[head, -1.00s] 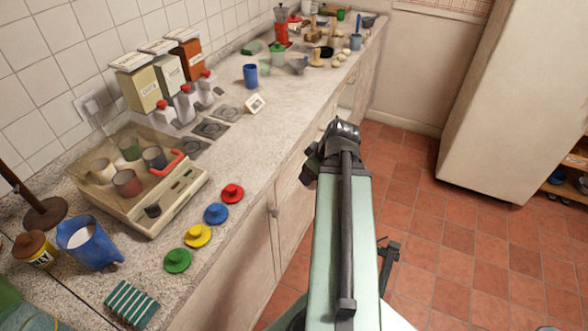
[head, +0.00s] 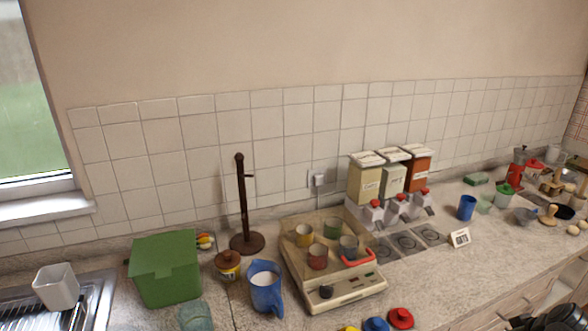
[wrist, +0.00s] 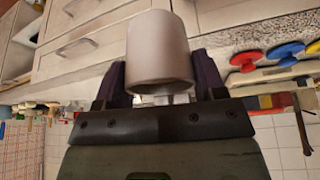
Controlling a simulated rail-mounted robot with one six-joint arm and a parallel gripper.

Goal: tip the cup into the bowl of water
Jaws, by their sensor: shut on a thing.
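A plain pale grey cup (wrist: 160,45) fills the middle of the wrist view. The dark fingers of my gripper (wrist: 160,84) stand on either side of it, shut on it. What is inside the cup is hidden. In the head view my gripper and this cup cannot be made out; only a dark part of my arm shows at the lower right corner. A small grey bowl (head: 524,216) stands on the counter at the right; I cannot tell whether it holds water.
Bare counter shows at the right.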

